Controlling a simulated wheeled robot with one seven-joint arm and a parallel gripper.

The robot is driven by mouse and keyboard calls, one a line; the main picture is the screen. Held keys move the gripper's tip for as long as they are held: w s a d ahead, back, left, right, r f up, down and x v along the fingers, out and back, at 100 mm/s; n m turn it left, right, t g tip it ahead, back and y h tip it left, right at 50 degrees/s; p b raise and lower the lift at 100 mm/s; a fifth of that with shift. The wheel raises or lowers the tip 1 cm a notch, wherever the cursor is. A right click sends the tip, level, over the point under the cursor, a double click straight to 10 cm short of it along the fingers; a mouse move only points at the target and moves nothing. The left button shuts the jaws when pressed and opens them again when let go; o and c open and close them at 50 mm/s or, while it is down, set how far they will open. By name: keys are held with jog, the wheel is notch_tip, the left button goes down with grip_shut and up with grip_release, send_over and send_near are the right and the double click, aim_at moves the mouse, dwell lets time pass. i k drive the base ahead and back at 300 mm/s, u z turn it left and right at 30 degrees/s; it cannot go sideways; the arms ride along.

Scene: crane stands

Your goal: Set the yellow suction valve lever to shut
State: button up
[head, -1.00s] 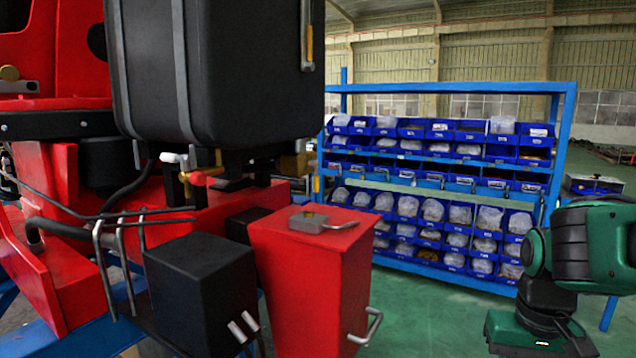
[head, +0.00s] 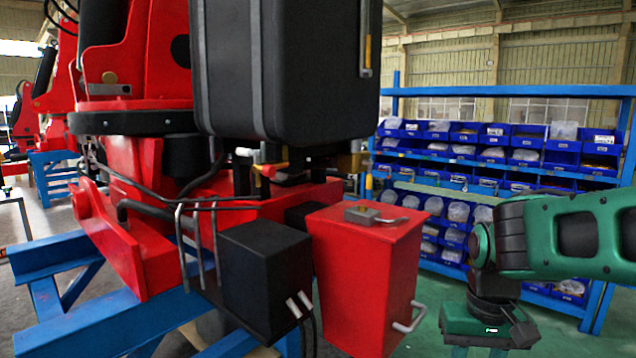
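The yellow suction valve lever (head: 281,165) appears to be the small yellow piece just under the big black tank (head: 290,70) on the red crane. It is tiny here, next to a red knob (head: 267,171), and its exact position cannot be made out. My gripper (head: 490,326) is at the lower right, its green body hanging down from the wrist. It is well to the right of the lever and apart from it. Its fingers cannot be made out, so neither their opening nor any hold shows.
A red box (head: 365,265) with a metal handle and a black box (head: 264,275) stand below the lever. Bent metal rods (head: 197,235) and dark hoses are to the left. A blue rack (head: 500,90) with bins stands behind my arm. Blue stand beams (head: 75,325) run lower left.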

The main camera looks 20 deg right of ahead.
aim_at(370, 162)
jog(key=u, duration=0.65)
jog(key=k, duration=1)
jog(key=z, duration=0.9)
jog(key=i, duration=0.65)
jog(key=z, duration=0.05)
